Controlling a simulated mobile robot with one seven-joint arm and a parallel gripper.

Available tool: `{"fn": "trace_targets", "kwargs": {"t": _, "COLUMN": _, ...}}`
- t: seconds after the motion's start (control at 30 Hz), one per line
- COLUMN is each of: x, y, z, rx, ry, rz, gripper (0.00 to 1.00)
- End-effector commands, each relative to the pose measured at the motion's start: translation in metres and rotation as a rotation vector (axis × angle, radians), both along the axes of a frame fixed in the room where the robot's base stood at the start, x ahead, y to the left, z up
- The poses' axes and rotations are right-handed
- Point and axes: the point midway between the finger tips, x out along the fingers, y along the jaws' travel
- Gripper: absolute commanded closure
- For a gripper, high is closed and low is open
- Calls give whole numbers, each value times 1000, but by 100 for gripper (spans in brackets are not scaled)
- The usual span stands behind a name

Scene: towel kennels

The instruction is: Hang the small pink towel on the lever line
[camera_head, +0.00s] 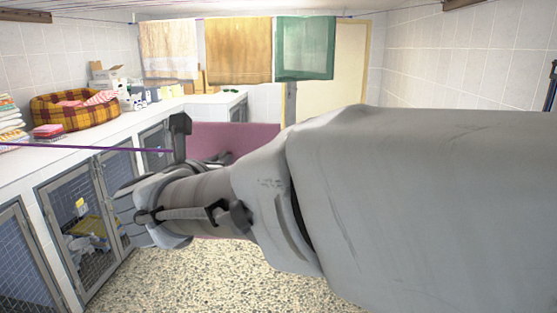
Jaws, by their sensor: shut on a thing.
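A flat mauve-pink towel (245,138) hangs at the middle of the view, partly hidden behind my arm. Its top edge is roughly level. My gripper (180,135) is left of centre, beside the towel's left edge, and is shut on the towel; the contact itself is hard to see. A purple line (80,148) runs in from the left edge, nearly level, to my gripper, where it passes out of sight. I cannot tell whether the towel touches it. No lever shows on it.
White, tan and green towels (238,50) hang from a line at the back. A counter (75,140) on the left bears a plaid pet bed (75,105), folded cloths (47,131) and boxes, above mesh-doored kennels (80,225). The speckled floor (210,280) in front is clear.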

Motion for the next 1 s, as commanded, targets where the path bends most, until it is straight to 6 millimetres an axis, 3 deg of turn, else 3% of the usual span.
{"fn": "trace_targets", "kwargs": {"t": 0.57, "x": 2, "y": 0, "z": -25, "rx": -1, "ry": 0, "rz": 0, "gripper": 100}}
{"fn": "trace_targets", "kwargs": {"t": 1.0, "x": 3, "y": 0, "z": -25, "rx": 0, "ry": 0, "rz": 0, "gripper": 100}}
